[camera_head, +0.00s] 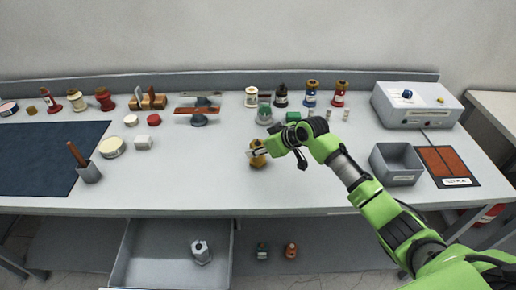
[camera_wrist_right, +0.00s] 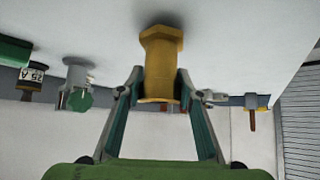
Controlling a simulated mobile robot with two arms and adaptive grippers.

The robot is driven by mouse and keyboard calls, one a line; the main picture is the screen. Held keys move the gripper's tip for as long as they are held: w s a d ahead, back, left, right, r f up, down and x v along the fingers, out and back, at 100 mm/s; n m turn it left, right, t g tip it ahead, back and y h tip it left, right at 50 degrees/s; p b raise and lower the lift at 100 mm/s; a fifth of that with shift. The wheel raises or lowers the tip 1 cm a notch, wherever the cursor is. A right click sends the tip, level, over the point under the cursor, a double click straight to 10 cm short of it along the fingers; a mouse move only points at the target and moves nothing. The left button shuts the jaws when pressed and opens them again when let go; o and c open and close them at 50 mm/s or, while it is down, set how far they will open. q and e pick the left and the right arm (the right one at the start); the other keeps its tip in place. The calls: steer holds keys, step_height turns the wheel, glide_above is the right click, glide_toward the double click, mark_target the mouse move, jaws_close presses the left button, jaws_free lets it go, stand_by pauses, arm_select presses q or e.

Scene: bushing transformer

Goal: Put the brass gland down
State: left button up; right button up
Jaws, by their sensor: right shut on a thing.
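The brass gland (camera_head: 257,161) is a gold-coloured hex-headed fitting near the middle of the grey workbench (camera_head: 230,190). My right gripper (camera_head: 262,151) reaches in from the right and is shut on the gland. In the right wrist view the gland (camera_wrist_right: 160,65) sits between the two fingers of my right gripper (camera_wrist_right: 160,90), its hex end towards the pale bench surface. I cannot tell whether that end touches the bench. My left gripper is not in view.
A grey bin (camera_head: 397,164) and a brown-red pad (camera_head: 446,163) lie at the right, by a white control box (camera_head: 417,104). Bottles line the back. The bench around the gland is clear.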

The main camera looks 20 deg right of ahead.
steer(key=shift+f, duration=0.3)
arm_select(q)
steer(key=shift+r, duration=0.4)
arm_select(e)
steer(key=shift+f, duration=0.2)
steer(key=o, duration=1.4)
steer(key=shift+f, duration=0.2)
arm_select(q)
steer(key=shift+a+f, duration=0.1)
arm_select(e)
steer(key=shift+r, duration=0.15)
steer(key=shift+d+r, duration=0.1)
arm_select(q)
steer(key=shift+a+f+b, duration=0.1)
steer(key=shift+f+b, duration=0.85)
arm_select(e)
steer(key=v, duration=1.1)
steer(key=shift+s+d+r, duration=0.1)
steer(key=shift+s+r, duration=0.2)
